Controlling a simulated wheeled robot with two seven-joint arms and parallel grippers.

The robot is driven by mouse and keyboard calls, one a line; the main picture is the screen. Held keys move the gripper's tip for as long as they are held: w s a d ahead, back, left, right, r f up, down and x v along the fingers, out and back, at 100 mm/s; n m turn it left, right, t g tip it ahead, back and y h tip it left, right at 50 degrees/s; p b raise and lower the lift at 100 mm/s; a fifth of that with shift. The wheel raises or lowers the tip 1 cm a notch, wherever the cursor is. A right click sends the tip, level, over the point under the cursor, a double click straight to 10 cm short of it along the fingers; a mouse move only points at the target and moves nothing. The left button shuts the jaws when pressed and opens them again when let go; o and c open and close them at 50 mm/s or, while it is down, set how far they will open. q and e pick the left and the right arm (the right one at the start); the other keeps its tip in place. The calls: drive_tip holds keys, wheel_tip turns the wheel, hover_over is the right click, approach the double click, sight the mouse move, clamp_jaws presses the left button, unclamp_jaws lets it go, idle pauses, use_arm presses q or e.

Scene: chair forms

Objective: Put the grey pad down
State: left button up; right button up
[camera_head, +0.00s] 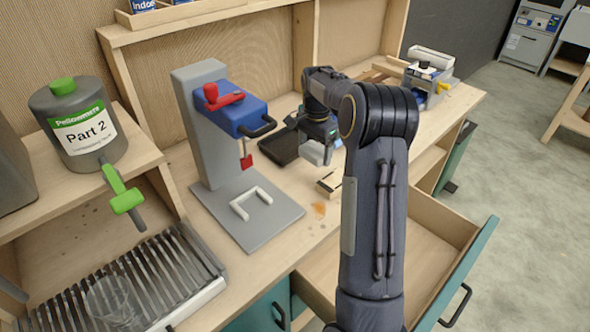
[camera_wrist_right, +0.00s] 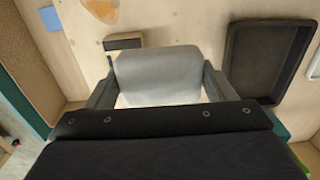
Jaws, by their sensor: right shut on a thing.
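The grey pad (camera_wrist_right: 158,68) sits between the two fingers of my right gripper (camera_wrist_right: 160,88), which is shut on it. In the head view the pad (camera_head: 316,153) shows as a small light block under my right gripper (camera_head: 322,148), over the workbench between a dark tray and a small wooden block. The pad seems to be above the bench top, but the exact gap cannot be told. My arm hides part of the area behind it. My left gripper is not in view.
A black tray (camera_head: 278,150) lies left of the pad; the wooden block with a dark top (camera_head: 329,183) lies in front. A grey and blue press (camera_head: 215,120) stands left. An open drawer (camera_head: 428,262) juts out below. Bare bench (camera_head: 285,182) shows near the block.

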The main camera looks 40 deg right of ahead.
drive_tip(key=p, duration=0.1)
hover_over(293, 184)
drive_tip(key=f, duration=0.5)
drive_tip(key=shift+s+d+f, duration=0.15)
drive_tip(key=shift+d+f, duration=0.15)
drive_tip(key=shift+d, duration=0.05)
drive_tip(key=f, duration=0.4)
drive_tip(key=shift+w+a+f+p, duration=0.1)
drive_tip(key=shift+w+a+p, duration=0.1)
drive_tip(key=shift+a+p, duration=0.15)
drive_tip(key=o, duration=0.5)
drive_tip(key=shift+f, duration=0.1)
drive_tip(key=o, duration=0.5)
drive_tip(key=shift+c, duration=0.2)
